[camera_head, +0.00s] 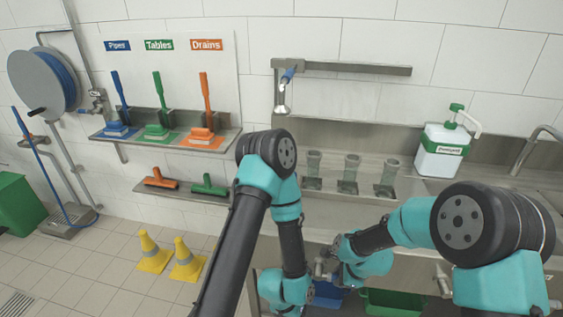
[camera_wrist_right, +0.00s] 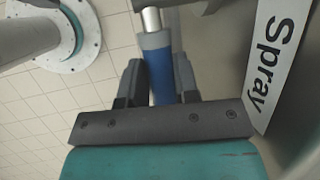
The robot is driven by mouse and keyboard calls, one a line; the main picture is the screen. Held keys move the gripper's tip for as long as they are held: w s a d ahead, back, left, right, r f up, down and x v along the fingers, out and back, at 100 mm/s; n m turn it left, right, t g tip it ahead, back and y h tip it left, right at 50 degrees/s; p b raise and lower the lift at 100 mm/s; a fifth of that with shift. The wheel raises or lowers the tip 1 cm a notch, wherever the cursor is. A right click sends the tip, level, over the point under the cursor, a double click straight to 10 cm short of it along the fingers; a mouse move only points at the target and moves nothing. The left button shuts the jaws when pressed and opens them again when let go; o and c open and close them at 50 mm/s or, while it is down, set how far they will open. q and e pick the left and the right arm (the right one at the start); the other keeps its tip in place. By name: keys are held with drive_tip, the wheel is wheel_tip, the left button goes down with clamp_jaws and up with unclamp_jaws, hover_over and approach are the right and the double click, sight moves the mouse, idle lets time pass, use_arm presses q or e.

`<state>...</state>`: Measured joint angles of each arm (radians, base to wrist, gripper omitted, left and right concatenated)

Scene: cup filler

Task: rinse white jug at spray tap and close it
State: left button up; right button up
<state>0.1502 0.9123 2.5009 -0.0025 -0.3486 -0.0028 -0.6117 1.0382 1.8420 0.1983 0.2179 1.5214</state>
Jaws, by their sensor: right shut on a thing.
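In the right wrist view, my right gripper (camera_wrist_right: 158,82) is shut on a blue handle (camera_wrist_right: 157,70) with a metal stem, beside a plate reading "Spray" (camera_wrist_right: 268,55). In the head view, my right gripper (camera_head: 337,247) is at the sink's front edge, partly hidden by its wrist. A spout with a blue part (camera_head: 285,92) hangs from a wall bracket above the counter. I see no other white jug. My left gripper is out of sight; its arm folds downward.
Several grey-green cups (camera_head: 352,170) stand on the counter near the wall. Coloured brushes (camera_head: 157,130) stand on a shelf at left. Yellow cones (camera_head: 186,262) stand on the floor. Blue (camera_head: 327,295) and green (camera_head: 398,302) bins sit below the counter. My left arm crosses the middle.

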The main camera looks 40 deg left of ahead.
drive_tip(key=shift+a+r+h, duration=0.15)
drive_tip(key=shift+r+h, duration=0.25)
idle(0.7)
drive_tip(key=o, duration=1.1)
drive_tip(key=shift+c, duration=0.2)
drive_tip(key=v, duration=1.7)
drive_tip(key=shift+s, duration=0.25)
drive_tip(key=shift+r, duration=0.1)
